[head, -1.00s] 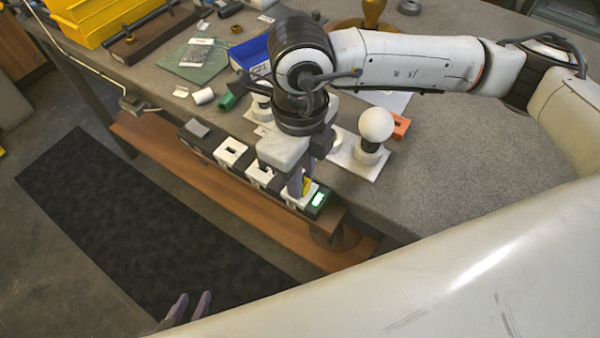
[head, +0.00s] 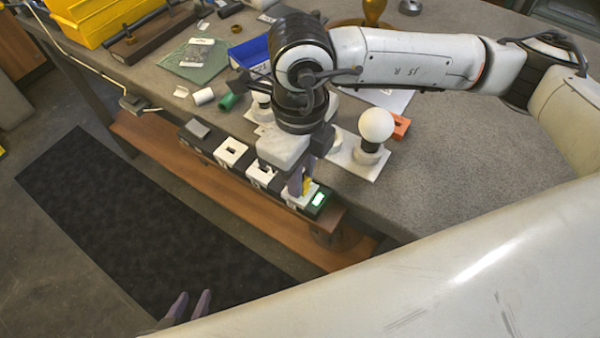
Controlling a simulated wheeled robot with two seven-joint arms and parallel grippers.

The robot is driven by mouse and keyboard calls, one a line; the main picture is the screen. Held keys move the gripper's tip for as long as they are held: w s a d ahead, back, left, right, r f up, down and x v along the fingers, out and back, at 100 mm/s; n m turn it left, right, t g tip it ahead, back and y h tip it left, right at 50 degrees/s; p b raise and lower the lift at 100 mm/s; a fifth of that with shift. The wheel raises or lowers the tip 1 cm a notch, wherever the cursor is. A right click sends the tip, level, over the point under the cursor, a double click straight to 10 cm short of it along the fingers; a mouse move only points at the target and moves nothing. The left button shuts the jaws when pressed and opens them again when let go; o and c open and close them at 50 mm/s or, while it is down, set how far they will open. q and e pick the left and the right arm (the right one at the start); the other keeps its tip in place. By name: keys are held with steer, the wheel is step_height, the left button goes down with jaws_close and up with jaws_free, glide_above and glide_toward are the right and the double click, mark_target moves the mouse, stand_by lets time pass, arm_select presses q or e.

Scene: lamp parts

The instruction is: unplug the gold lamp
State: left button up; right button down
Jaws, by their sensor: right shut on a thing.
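The power strip (head: 214,148) runs along the front edge of the workbench, with several white sockets and a lit green switch (head: 319,199) at its right end. My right gripper (head: 302,187) points down at the rightmost socket and is shut on a small yellow plug (head: 308,184). The fingers mostly hide the plug, so I cannot tell whether it is fully seated. A gold lamp part (head: 373,10) stands at the top edge, cut off by the frame. My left gripper (head: 190,305) is low at the bottom, over the floor mat, with its fingers apart and empty.
A white bulb (head: 376,125) stands on a pale base right of my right gripper, near an orange block (head: 401,127). The bench's right side (head: 470,160) is clear.

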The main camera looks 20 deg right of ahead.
steer(key=shift+r, duration=0.55)
steer(key=shift+r+p, duration=1.35)
steer(key=shift+r, duration=1.05)
